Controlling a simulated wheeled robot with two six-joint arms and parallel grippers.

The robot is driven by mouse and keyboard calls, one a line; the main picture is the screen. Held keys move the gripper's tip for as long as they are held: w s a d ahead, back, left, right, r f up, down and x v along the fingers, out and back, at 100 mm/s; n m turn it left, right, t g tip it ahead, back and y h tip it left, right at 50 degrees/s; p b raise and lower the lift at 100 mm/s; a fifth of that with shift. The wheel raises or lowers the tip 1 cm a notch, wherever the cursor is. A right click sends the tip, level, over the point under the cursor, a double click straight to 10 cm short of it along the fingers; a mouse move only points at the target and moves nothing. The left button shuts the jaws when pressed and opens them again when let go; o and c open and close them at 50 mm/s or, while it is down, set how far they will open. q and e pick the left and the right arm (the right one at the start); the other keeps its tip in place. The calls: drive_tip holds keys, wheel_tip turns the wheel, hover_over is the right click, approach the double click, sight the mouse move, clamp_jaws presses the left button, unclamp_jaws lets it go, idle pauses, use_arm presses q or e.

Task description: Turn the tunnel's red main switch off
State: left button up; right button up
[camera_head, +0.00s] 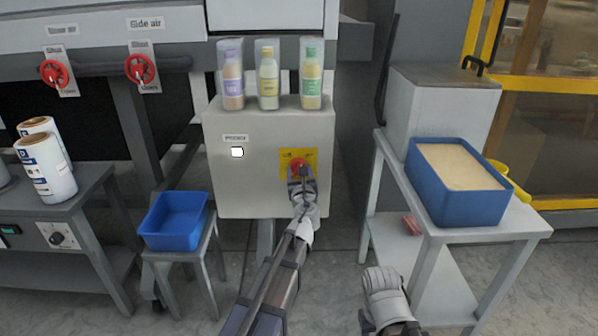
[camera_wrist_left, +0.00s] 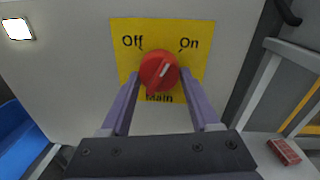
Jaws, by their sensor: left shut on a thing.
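The red main switch (camera_head: 298,165) is a round knob on a yellow plate (camera_head: 312,156) on the front of a grey-beige cabinet. In the left wrist view the knob (camera_wrist_left: 159,71) sits under the words Off, upper left, and On, upper right, with Main below. Its white pointer line slants up to the right, toward On. My left gripper (camera_head: 300,174) is at the plate; in the wrist view its two purple fingers (camera_wrist_left: 158,82) are closed on the knob's sides. Part of the Main label is hidden.
The cabinet (camera_head: 262,190) carries several bottles in clear holders and a lit white indicator (camera_head: 237,152). A blue bin (camera_head: 175,222) on a stool stands left. A side table (camera_head: 490,229) with a filled blue crate (camera_head: 462,206) stands right. Red valve wheels (camera_head: 140,68) are upper left.

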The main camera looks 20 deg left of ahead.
use_arm(q)
drive_tip(key=shift+r+n+h+p, duration=0.15)
drive_tip(key=shift+n+h+p, duration=0.25)
drive_tip(key=shift+n, duration=2.9)
drive_tip(key=shift+r+n+h+p, duration=0.1)
drive_tip(key=shift+n+h+p, duration=0.25)
drive_tip(key=shift+n, duration=3.25)
drive_tip(key=o, duration=1.4)
drive_tip(key=shift+c, duration=0.2)
drive_tip(key=shift+s+d, duration=0.1)
drive_tip(key=v, duration=0.7)
drive_tip(key=shift+s+p, duration=0.25)
drive_tip(key=shift+p, duration=0.15)
